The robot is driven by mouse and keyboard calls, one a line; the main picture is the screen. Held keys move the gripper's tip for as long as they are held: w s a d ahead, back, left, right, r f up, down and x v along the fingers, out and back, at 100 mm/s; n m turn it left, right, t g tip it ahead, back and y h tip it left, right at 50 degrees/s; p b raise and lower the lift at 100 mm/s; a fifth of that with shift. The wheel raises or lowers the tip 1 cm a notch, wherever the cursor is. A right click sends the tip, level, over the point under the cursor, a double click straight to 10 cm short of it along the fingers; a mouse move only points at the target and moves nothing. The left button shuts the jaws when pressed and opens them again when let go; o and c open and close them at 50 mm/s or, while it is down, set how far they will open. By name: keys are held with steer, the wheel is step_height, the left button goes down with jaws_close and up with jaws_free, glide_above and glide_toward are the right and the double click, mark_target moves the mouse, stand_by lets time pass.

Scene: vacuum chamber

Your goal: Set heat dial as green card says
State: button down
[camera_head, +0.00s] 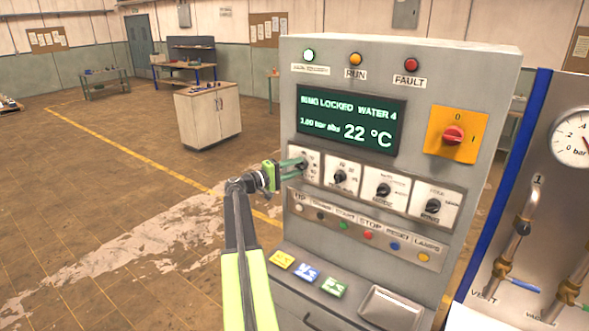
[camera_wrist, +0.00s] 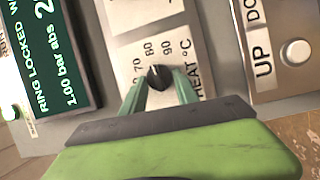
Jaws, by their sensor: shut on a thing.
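The heat dial is the leftmost dial on the grey control cabinet. Its black knob (camera_wrist: 158,76) shows in the wrist view on a white plate marked HEAT °C, with 70, 80 and 90 readable. My gripper (camera_wrist: 158,84) has its green fingers on both sides of the knob and is shut on it. In the head view my gripper (camera_head: 301,165) covers most of this dial. I cannot tell where the knob points. The green card (camera_head: 333,287) lies on the cabinet's lower ledge. Its marking is too small to read.
The screen (camera_head: 350,119) reads RING LOCKED, 1.00 bar abs and 22 °C. More dials (camera_head: 384,190) stand to the right, with a row of buttons (camera_head: 368,234) below. A yellow card (camera_head: 281,259) and a blue card (camera_head: 306,273) lie left of the green one. Open floor lies left.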

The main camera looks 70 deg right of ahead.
steer(key=c, duration=0.9)
jaws_free()
steer(key=shift+w+d, duration=0.1)
steer(key=b+v, duration=0.1)
steer(key=v, duration=1.6)
steer(key=shift+a, duration=0.3)
